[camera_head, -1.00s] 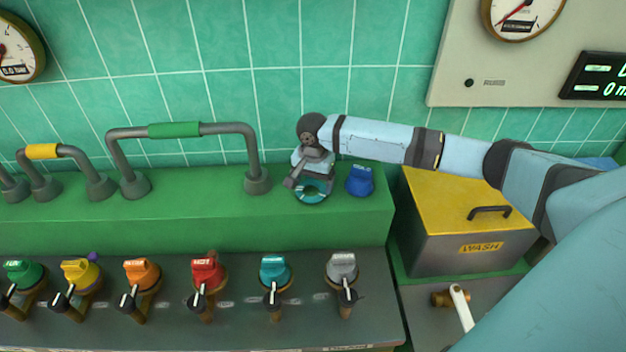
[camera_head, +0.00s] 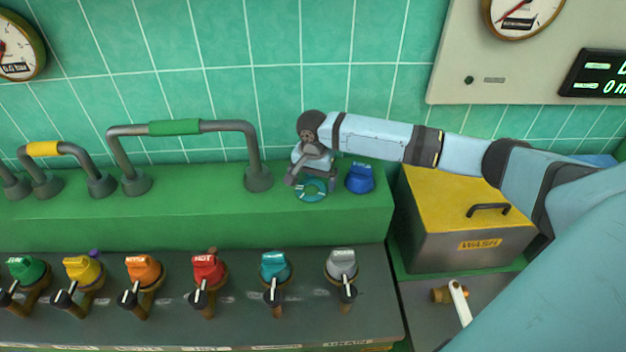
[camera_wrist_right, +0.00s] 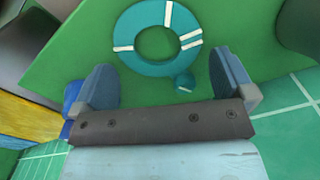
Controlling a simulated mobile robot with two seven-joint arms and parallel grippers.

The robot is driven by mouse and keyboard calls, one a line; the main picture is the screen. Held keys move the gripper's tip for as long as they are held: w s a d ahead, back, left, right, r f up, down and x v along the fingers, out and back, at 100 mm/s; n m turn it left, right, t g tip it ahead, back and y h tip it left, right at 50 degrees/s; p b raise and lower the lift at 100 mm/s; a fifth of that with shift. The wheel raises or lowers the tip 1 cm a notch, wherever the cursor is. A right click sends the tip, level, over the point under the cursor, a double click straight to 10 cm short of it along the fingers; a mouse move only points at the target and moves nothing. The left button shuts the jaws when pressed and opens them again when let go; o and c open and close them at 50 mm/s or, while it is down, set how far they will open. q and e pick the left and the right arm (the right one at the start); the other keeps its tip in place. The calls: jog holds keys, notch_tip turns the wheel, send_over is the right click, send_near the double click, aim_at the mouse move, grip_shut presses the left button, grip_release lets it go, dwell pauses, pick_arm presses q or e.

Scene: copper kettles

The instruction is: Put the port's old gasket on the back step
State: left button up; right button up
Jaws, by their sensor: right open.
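The gasket, a teal ring with white marks (camera_head: 312,198), lies flat on the green back step (camera_head: 210,222), near its right end. In the right wrist view the ring (camera_wrist_right: 128,28) lies on the green surface just past my fingertips. My right gripper (camera_head: 311,179) is above and right behind the ring. In the wrist view its two blue fingers (camera_wrist_right: 160,70) are spread wide with nothing between them but a small teal nub (camera_wrist_right: 185,82) below. My left gripper is not in view.
A blue knob-like piece (camera_head: 360,179) stands on the step close right of the gripper. A grey pipe with a green sleeve (camera_head: 174,129) rises to the left. The yellow-lidded wash box (camera_head: 450,205) is at right. Coloured valve knobs (camera_head: 208,270) line the front panel.

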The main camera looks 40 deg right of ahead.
notch_tip(320, 180, up, 13)
jog(key=shift+b, duration=0.45)
jog(key=shift+s, duration=0.15)
